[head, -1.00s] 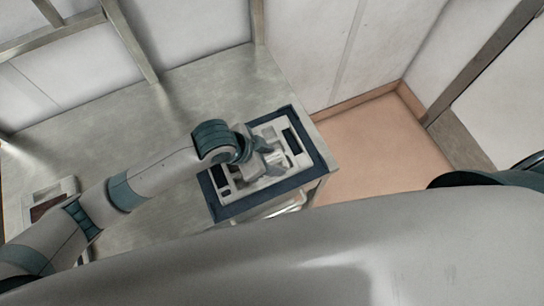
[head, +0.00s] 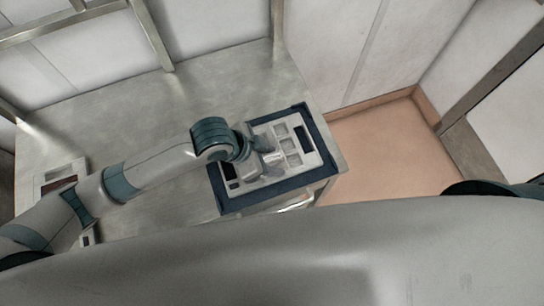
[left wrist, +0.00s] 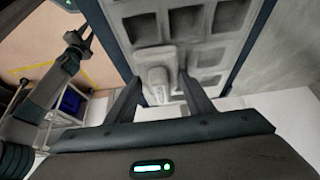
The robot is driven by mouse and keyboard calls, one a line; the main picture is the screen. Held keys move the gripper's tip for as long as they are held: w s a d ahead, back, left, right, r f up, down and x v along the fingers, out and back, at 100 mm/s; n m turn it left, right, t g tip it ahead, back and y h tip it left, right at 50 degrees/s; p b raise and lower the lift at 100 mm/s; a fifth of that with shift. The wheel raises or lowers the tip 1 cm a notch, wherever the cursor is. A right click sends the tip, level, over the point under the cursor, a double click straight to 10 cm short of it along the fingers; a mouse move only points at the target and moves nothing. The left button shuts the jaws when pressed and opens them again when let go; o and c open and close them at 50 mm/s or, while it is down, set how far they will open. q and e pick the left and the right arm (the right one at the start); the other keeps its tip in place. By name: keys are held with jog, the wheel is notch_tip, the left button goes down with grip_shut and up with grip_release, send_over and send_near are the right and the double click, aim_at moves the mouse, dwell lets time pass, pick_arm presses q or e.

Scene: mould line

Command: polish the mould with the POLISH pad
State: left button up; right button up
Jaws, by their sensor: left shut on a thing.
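The mould (head: 313,158) is a light grey plate with several square recesses. It lies in a dark blue frame (head: 318,181) at the right end of the metal bench. In the left wrist view the mould (left wrist: 228,15) fills the upper middle. My left gripper (head: 257,162) is over the left part of the mould. In the left wrist view its dark fingers are shut on a pale grey block, the pad (left wrist: 157,80), against or just over the mould; contact cannot be told. No label is readable. An arm of mine with what looks like my right gripper (left wrist: 80,38) shows at the left wrist view's left; its jaws are unclear.
The metal bench (head: 130,125) is clear behind my left arm. A pale tray with a dark red-brown patch (head: 52,172) stands at the bench's left. White walls and a metal rail stand behind. Orange floor (head: 385,145) lies right of the bench.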

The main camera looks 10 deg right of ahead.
pick_arm(q)
jog(key=shift+a, duration=0.2)
jog(key=shift+s+a, duration=0.25)
jog(key=shift+a, duration=1.05)
jog(key=shift+a, duration=0.1)
jog(key=shift+s+a, duration=0.2)
jog(key=shift+a, duration=0.5)
jog(key=shift+s+a, duration=0.15)
jog(key=shift+a, duration=0.5)
jog(key=shift+d, duration=0.15)
jog(key=shift+w+d, duration=0.2)
jog(key=shift+d, duration=0.5)
jog(key=shift+w+d, duration=0.15)
jog(key=shift+d, duration=0.5)
jog(key=shift+d, duration=0.1)
